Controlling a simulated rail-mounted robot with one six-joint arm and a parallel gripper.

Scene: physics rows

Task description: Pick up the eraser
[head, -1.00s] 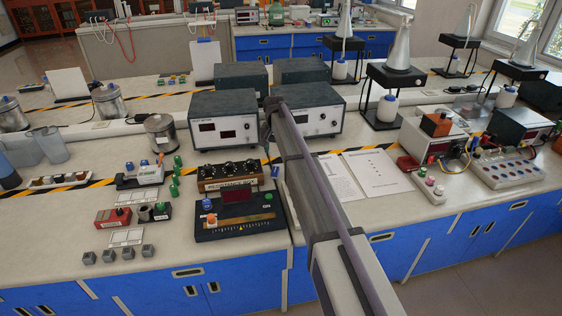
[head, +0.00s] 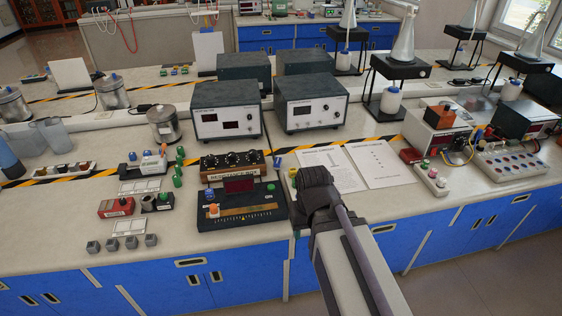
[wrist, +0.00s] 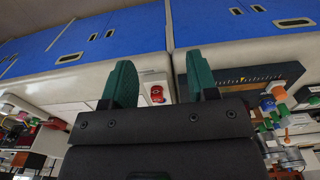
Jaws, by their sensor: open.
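My gripper (wrist: 161,76) is open in the wrist view, its two green fingers apart and nothing held between them. A small red-and-white item (wrist: 157,94) shows in the gap between the fingers, lying on the pale benchtop beyond them; it may be the eraser, but it is too small to tell. In the head view my dark gripper end (head: 317,192) is over the front of the bench, right of the black slide-scale instrument (head: 245,219). Its fingers and the spot beneath are hidden there, and I cannot pick out an eraser for certain.
Paper sheets (head: 380,165) lie right of my gripper. A resistance box (head: 235,167) and two meters (head: 226,113) stand to the left and behind. Blue cabinets (head: 150,285) drop below the bench edge.

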